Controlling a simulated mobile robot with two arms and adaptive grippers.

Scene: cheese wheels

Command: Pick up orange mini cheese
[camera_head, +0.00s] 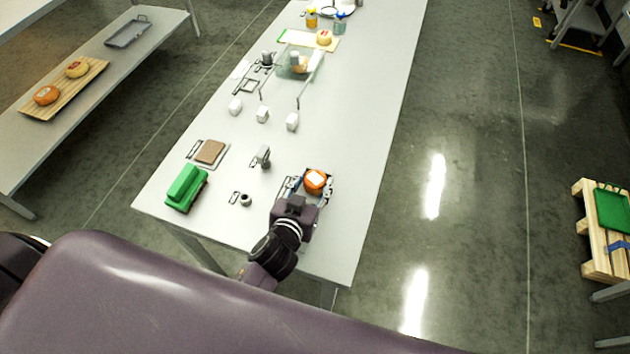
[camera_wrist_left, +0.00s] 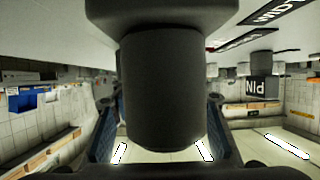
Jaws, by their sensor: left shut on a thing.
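The orange mini cheese (camera_head: 315,181), with a pale label on top, is at the near right part of the white table in the head view. My left gripper (camera_head: 311,188) is shut on it, with a finger on either side. I cannot tell whether the cheese touches the table or is slightly raised. In the left wrist view the two fingers of my left gripper (camera_wrist_left: 162,150) flank a large dark rounded shape, and no orange shows there. My right gripper is not in view.
The white table (camera_head: 365,150) holds a green block (camera_head: 186,188), a brown square piece (camera_head: 210,151), several white cups (camera_head: 263,114) and a clear glass case (camera_head: 299,63). A side table at left bears a wooden board (camera_head: 66,91) with an orange and a yellow cheese. The table's right strip is clear.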

